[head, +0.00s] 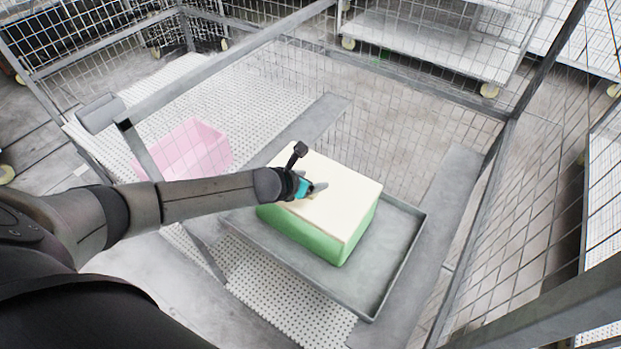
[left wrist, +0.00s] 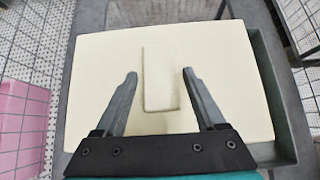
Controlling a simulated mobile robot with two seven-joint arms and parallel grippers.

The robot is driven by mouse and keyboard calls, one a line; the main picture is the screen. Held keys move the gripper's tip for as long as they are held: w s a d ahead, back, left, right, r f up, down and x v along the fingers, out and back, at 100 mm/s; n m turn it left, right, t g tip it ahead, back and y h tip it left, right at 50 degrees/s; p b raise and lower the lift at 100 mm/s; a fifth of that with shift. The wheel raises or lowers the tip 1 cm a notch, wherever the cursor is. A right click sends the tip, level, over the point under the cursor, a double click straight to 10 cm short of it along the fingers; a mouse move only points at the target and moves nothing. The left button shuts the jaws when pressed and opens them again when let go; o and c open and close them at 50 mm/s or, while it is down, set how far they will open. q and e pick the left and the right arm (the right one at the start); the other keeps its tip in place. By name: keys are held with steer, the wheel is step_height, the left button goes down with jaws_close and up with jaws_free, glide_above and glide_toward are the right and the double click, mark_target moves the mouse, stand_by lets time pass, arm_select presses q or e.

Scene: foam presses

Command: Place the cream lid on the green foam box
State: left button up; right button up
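The cream lid (head: 342,205) lies flat on top of the green foam box (head: 302,235), with its edges about in line with the box walls. In the left wrist view the lid (left wrist: 95,65) fills most of the picture and has a raised rectangular block (left wrist: 160,90) in its middle. My left gripper (head: 318,188) is over the lid. In the left wrist view its fingers (left wrist: 160,74) are open, one on each side of the block with a gap on both sides. Whether the fingertips touch the lid I cannot tell. My right gripper is not in view.
The green box stands in a grey tray (head: 403,245) with a low rim. An open pink box (head: 188,152) stands to the left on a white perforated surface (head: 225,100). Metal bars and wire mesh panels surround the area. The tray's right side is bare.

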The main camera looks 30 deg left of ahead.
arm_select(q)
steer(key=shift+o, duration=1.2)
steer(key=shift+r, duration=0.35)
steer(key=p+v, duration=0.2)
steer(key=v, duration=1)
steer(key=shift+r, duration=0.3)
steer(key=shift+d, duration=0.1)
